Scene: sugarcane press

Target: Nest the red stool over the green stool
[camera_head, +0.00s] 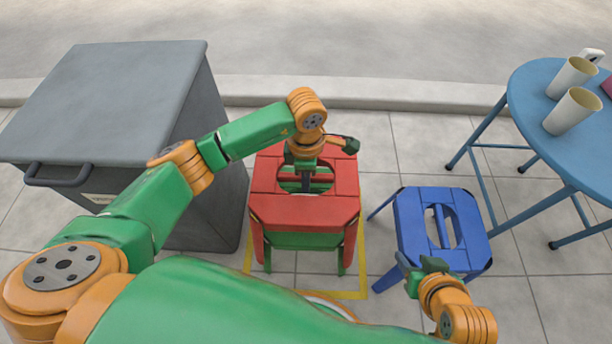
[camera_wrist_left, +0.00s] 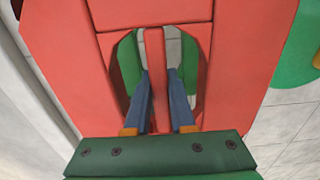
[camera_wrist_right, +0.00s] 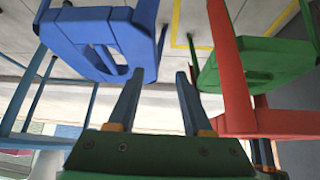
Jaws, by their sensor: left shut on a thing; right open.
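The red stool (camera_head: 275,205) is upright over the green stool (camera_head: 292,241), its legs outside the green seat. In the right wrist view a gap shows between the red seat (camera_wrist_right: 270,123) and the green seat (camera_wrist_right: 255,62), so the red stool is held a little above. My left gripper (camera_head: 307,183) points down into the oval opening and is shut on the central bar, which also shows in the left wrist view (camera_wrist_left: 154,60). My right gripper (camera_head: 421,274) is open and empty near the front of the blue stool. Most of the green stool is hidden by the red one.
A blue stool (camera_head: 409,217) stands just right of the stools. A blue round table (camera_head: 535,105) with two cups (camera_head: 571,111) is at the right. A grey bin (camera_head: 110,95) stands close on the left. A yellow outline (camera_head: 361,275) marks the floor around the stools.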

